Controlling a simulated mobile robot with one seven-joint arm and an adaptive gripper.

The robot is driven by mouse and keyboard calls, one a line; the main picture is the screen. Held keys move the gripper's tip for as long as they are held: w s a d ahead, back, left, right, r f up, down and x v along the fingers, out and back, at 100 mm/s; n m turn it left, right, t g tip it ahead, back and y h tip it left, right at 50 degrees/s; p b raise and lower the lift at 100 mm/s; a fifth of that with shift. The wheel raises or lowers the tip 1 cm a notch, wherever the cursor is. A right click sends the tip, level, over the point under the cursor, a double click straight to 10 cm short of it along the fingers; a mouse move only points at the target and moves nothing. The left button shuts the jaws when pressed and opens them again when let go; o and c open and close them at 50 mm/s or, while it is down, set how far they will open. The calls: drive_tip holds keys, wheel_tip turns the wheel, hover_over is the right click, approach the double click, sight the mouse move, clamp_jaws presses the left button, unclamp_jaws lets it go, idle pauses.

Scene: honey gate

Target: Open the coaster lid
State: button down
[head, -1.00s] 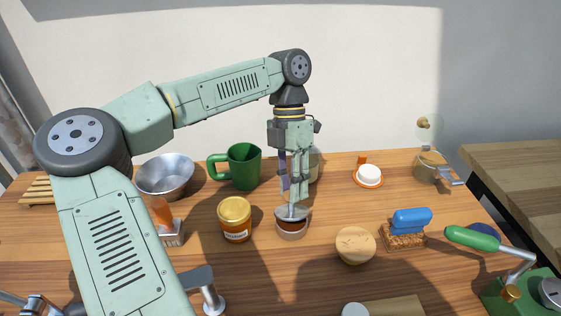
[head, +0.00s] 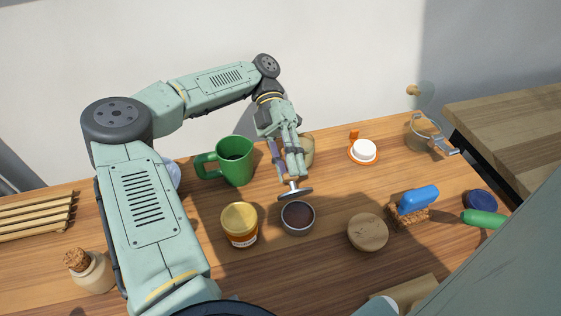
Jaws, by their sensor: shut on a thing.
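The coaster lid (head: 304,196) is a thin, round silver disc with a short stem. My gripper (head: 296,174) is shut on the stem, and the disc hangs below the fingers, slightly tilted. The round grey container (head: 285,224) stands upright on the table, with its top uncovered and a dark brown inside showing. The lid is above and behind the container's far rim in the head view, apart from it. The fingertips partly hide the stem.
A honey jar (head: 239,223) stands left of the container, and a green mug (head: 235,161) behind it. A round wooden disc (head: 367,232) and a blue-handled brush (head: 413,203) are to the right. A corked pot (head: 93,272) is at front left.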

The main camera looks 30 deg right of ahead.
drive_tip(key=shift+w+f, duration=0.1)
drive_tip(key=shift+f, duration=0.05)
idle(0.4)
drive_tip(key=c, duration=1.3)
unclamp_jaws()
drive_tip(key=shift+a, duration=0.1)
